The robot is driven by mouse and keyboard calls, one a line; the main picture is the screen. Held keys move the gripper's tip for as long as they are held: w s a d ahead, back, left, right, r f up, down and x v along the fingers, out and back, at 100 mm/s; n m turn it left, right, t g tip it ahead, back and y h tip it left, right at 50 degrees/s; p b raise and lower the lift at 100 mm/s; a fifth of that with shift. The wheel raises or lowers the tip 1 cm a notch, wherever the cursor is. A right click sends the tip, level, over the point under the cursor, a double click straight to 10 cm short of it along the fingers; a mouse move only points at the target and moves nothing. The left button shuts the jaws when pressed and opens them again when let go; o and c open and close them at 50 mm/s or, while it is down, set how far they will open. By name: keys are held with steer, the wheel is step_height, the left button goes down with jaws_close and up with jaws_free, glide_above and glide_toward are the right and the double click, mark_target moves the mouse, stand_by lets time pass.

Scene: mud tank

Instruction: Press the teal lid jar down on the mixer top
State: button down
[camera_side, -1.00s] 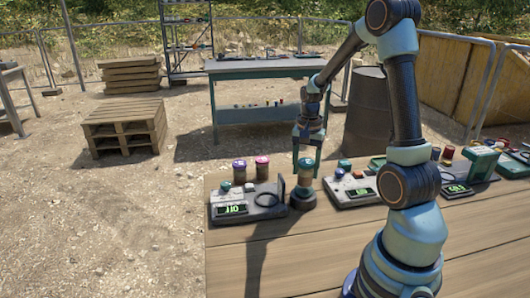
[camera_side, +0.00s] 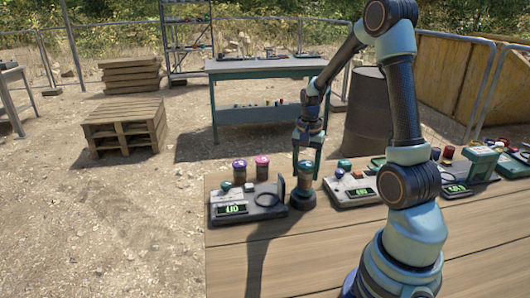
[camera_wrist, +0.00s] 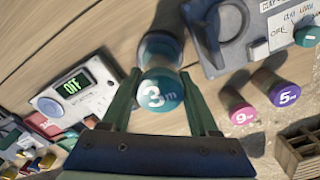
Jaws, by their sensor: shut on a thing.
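The teal lid jar (camera_side: 305,180) stands upright on or just above a round dark mixer top (camera_side: 302,202) near the far table edge. I cannot tell whether it is fully seated there. In the wrist view its teal lid (camera_wrist: 160,91) is marked with a 3. My gripper (camera_side: 306,169) reaches down from above, with one finger on each side of the jar, shut on it near the lid. The fingers also show in the wrist view (camera_wrist: 160,88).
To the left, a purple-lidded jar (camera_side: 239,170) and a pink-lidded jar (camera_side: 262,168) stand behind a grey device with a display (camera_side: 233,208). Another display device (camera_side: 355,192) is close on the right. The front of the wooden table (camera_side: 300,260) is clear.

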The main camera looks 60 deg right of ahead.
steer(key=shift+f, duration=0.85)
stand_by(2.3)
steer(key=shift+r, duration=0.1)
stand_by(0.7)
steer(key=shift+r, duration=3.45)
